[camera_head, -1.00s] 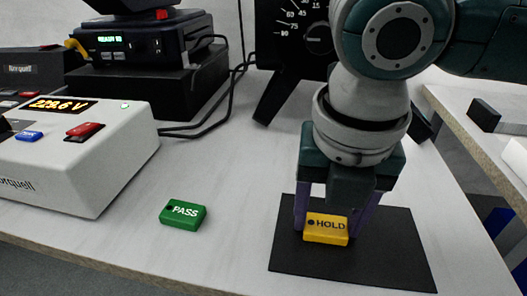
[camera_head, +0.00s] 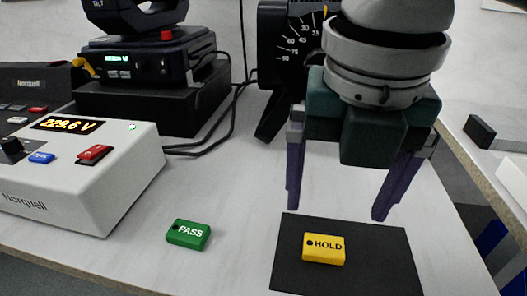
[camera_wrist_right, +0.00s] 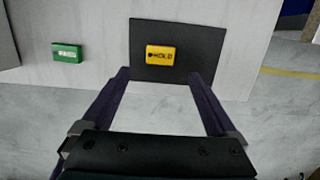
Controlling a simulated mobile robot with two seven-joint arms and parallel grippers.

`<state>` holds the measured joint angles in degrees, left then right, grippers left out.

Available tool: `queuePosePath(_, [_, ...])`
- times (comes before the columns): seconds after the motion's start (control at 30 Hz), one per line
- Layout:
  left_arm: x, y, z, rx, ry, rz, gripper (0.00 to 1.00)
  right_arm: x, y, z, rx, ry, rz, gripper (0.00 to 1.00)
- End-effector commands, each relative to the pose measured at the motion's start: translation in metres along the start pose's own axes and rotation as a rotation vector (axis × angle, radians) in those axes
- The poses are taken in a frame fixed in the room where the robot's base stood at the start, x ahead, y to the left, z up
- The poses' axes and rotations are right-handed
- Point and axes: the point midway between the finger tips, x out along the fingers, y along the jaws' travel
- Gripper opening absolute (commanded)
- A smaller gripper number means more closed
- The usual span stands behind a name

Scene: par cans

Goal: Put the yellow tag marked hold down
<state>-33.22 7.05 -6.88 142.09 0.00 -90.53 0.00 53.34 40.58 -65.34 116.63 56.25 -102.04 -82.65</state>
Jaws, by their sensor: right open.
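The yellow tag marked HOLD (camera_head: 323,249) lies flat on a black mat (camera_head: 385,265) near the table's front edge. It also shows on the mat in the right wrist view (camera_wrist_right: 161,54). My right gripper (camera_head: 338,208) is open and empty, above and behind the tag, with its purple fingers wide apart. In the wrist view the open fingers (camera_wrist_right: 160,78) point toward the mat, and the tag lies beyond them, apart from both. My left gripper is not in view.
A green PASS tag (camera_head: 188,234) lies on the white table left of the mat. A white meter box (camera_head: 75,185) stands at the left. A black stacked device (camera_head: 150,65) and a dial panel (camera_head: 287,45) stand behind, with cables between.

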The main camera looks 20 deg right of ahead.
Motion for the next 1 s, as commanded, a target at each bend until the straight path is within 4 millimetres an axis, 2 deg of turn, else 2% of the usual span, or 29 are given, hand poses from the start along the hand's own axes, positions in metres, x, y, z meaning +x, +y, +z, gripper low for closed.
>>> queuePosePath(0.03, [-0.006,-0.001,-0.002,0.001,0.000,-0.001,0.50,-0.013,0.001,0.001,-0.001,-0.001,0.002,0.94])
queuePosePath(0.1, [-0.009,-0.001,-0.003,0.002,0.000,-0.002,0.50,-0.023,0.001,0.001,-0.002,-0.001,0.002,0.94])
queuePosePath(0.23, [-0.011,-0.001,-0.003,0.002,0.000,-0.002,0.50,-0.034,0.001,0.000,0.003,0.001,0.003,0.94])
queuePosePath(0.37, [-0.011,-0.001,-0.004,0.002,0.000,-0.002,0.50,-0.030,0.011,-0.015,0.065,0.024,0.047,0.94])
queuePosePath(0.47, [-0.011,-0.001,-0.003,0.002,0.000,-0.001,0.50,-0.019,0.029,-0.040,0.219,0.076,0.135,0.94])
queuePosePath(0.6, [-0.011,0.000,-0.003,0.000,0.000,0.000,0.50,-0.009,0.053,-0.075,0.616,0.201,0.277,0.94])
queuePosePath(0.73, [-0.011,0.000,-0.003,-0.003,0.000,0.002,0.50,0.000,0.054,-0.091,1.086,0.316,0.341,0.94])
queuePosePath(0.87, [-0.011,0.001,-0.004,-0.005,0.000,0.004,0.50,0.018,0.026,-0.096,1.600,0.367,0.324,0.94])
queuePosePath(1.0, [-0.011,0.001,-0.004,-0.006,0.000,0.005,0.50,0.040,-0.026,-0.099,2.065,0.311,0.264,0.94])
